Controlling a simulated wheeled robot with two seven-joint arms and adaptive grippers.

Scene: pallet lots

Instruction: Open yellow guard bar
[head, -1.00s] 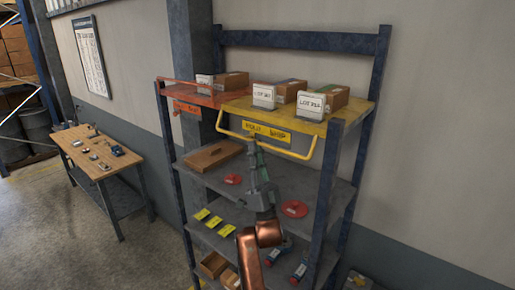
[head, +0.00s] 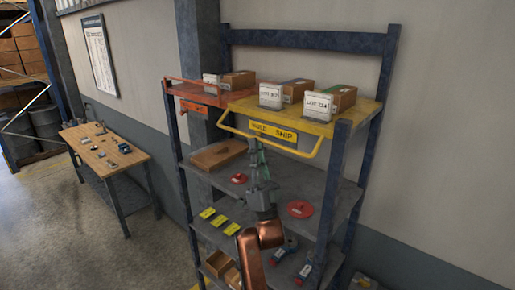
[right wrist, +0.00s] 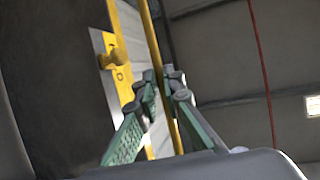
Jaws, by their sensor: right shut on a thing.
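The yellow guard bar (head: 296,152) is a thin U-shaped rail along the front of the yellow upper shelf (head: 335,127). It hangs out in front of and a little below the shelf edge. My right gripper (head: 256,144) reaches up from below and is shut on the bar left of its middle. In the right wrist view the bar (right wrist: 157,50) runs between the green-padded fingers (right wrist: 162,95). A yellow sign (head: 274,133) with dark lettering is on the shelf front behind the bar. My left gripper is not in view.
Cartons with white lot cards (head: 271,96) stand on the yellow shelf. An orange shelf section (head: 200,94) adjoins it at left. Lower shelves hold a wooden tray (head: 217,155), red discs (head: 300,209) and yellow tags. A workbench (head: 105,150) stands left, with open floor between.

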